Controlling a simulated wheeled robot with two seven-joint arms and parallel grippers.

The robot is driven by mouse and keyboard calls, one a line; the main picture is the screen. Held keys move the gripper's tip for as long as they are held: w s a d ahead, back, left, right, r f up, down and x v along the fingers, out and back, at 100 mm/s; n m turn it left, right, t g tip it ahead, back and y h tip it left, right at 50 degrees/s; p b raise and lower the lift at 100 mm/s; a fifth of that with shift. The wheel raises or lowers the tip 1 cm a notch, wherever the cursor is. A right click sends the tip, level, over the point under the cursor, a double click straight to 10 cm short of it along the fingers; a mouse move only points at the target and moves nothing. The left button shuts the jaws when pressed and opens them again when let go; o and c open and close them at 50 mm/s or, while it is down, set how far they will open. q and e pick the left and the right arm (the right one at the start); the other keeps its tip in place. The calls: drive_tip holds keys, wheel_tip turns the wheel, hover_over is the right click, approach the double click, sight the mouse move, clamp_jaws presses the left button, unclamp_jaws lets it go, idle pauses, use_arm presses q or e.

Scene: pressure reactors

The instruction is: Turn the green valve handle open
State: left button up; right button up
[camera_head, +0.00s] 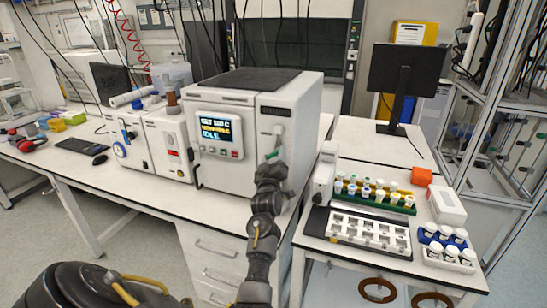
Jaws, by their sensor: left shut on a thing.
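The white reactor (222,165) stands on the long white bench, with a lit screen on its front. My right gripper is not in view.
Right of my arm, a second bench holds a vial rack (375,196), a white tray (368,230), an orange box (421,177) and white-capped jars (447,255). A monitor (405,75) stands behind. Another white instrument (168,145) stands left of the reactor.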

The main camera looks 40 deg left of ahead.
use_arm(q)
drive_tip(key=shift+d+r+n+g+p, duration=0.1)
drive_tip(key=shift+n+g, duration=0.65)
drive_tip(key=shift+n, duration=1.2)
drive_tip(key=shift+a+r+n+g+p, duration=0.15)
drive_tip(key=shift+n+g, duration=0.65)
drive_tip(key=shift+n, duration=1.1)
drive_tip(key=shift+d+n+g+p, duration=0.15)
drive_tip(key=shift+n+g, duration=0.6)
drive_tip(key=shift+n, duration=1.2)
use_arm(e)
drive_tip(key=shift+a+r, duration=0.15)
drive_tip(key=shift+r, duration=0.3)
use_arm(q)
drive_tip(key=o, duration=1)
